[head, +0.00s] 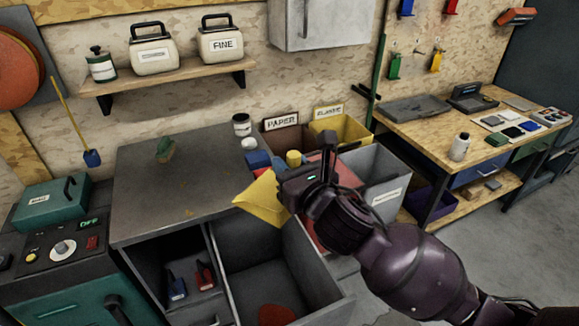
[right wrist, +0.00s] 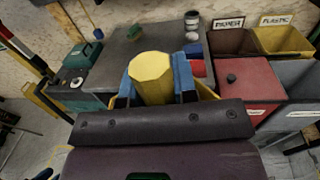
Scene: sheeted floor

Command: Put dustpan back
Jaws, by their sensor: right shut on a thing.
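My right gripper (head: 280,166) is shut on the yellow dustpan (head: 262,200), holding it in the air above the right front edge of the grey counter. The pan part points down and to the left in the head view. In the right wrist view, the end of its thick yellow handle (right wrist: 152,78) sits between the two blue fingers of the right gripper (right wrist: 153,80). The gripper and wrist hide part of the handle in the head view. My left gripper is not in clear view.
Below the dustpan, a grey bin compartment (head: 262,262) stands open with a red thing (head: 277,315) inside. Beside it, a cubby holds a blue tool (head: 177,285) and a red tool (head: 204,276). Sorting bins, one with a red lid (right wrist: 245,85), stand right. The grey counter (head: 185,190) is mostly clear.

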